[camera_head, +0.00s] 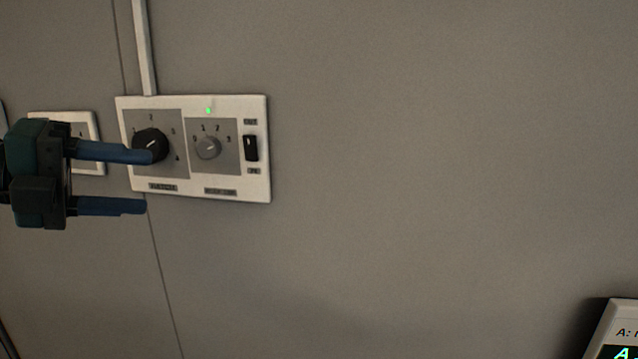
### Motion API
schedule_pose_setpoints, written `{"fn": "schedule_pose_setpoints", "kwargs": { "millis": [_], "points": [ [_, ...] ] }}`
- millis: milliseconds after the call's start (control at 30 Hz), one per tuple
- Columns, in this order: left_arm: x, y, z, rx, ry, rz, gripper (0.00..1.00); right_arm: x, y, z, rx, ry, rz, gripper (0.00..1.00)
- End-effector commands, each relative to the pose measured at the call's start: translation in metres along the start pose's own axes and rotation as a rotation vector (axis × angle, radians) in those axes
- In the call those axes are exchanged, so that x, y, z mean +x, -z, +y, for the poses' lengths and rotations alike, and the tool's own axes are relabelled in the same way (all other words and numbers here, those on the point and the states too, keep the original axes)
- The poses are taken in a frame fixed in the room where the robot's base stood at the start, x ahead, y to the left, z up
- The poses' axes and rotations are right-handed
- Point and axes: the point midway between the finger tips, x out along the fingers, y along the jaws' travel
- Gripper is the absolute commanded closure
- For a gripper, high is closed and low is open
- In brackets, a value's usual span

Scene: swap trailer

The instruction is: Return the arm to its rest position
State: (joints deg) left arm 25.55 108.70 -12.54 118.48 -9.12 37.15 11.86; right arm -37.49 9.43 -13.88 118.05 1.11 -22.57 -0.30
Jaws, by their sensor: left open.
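My left gripper (146,181) comes in from the left edge in the head view. Its two blue fingers point right and are spread apart, with nothing between them. The upper finger overlaps the lower part of the black knob (150,139) on the white wall panel (260,187). I cannot tell whether the finger touches the knob. The lower finger tip lies just below the panel's lower left corner in the picture. My right gripper is not in view.
The panel also carries a grey knob (207,148), a black rocker switch (251,147) and a lit green lamp (208,110). A second white plate (98,130) is partly hidden behind my left gripper. A display (617,325) shows at lower right. The wall between is bare.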

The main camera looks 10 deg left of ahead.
Motion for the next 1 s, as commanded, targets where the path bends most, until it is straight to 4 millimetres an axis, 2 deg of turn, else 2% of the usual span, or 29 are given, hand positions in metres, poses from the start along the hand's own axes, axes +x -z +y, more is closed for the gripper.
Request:
{"fn": "schedule_pose_setpoints", "kwargs": {
  "millis": [33,100,267,367,467,567,667,800,900,1000],
  "points": [
    [0.017,-0.003,0.02,-0.089,0.064,0.004,0.48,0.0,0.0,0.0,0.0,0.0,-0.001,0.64],
    [0.036,-0.006,0.046,-0.204,0.14,-0.014,0.48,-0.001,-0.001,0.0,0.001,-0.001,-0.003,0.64],
    [0.074,-0.004,0.113,-0.493,0.277,-0.09,0.48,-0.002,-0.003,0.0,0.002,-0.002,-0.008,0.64],
    [0.095,0.006,0.16,-0.691,0.333,-0.16,0.48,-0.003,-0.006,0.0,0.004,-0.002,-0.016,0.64],
    [0.114,0.025,0.21,-0.897,0.366,-0.244,0.48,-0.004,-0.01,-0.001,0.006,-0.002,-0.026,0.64],
    [0.13,0.054,0.259,-1.108,0.376,-0.338,0.48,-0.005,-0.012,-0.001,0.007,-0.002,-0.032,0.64],
    [0.143,0.092,0.307,-1.325,0.362,-0.441,0.48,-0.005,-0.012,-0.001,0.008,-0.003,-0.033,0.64],
    [0.157,0.16,0.364,-1.623,0.306,-0.592,0.48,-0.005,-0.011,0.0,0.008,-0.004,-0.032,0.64],
    [0.164,0.209,0.392,-1.807,0.251,-0.687,0.48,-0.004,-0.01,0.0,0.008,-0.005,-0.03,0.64],
    [0.168,0.249,0.409,-1.946,0.2,-0.76,0.48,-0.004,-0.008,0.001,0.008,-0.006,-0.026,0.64]
  ]
}}
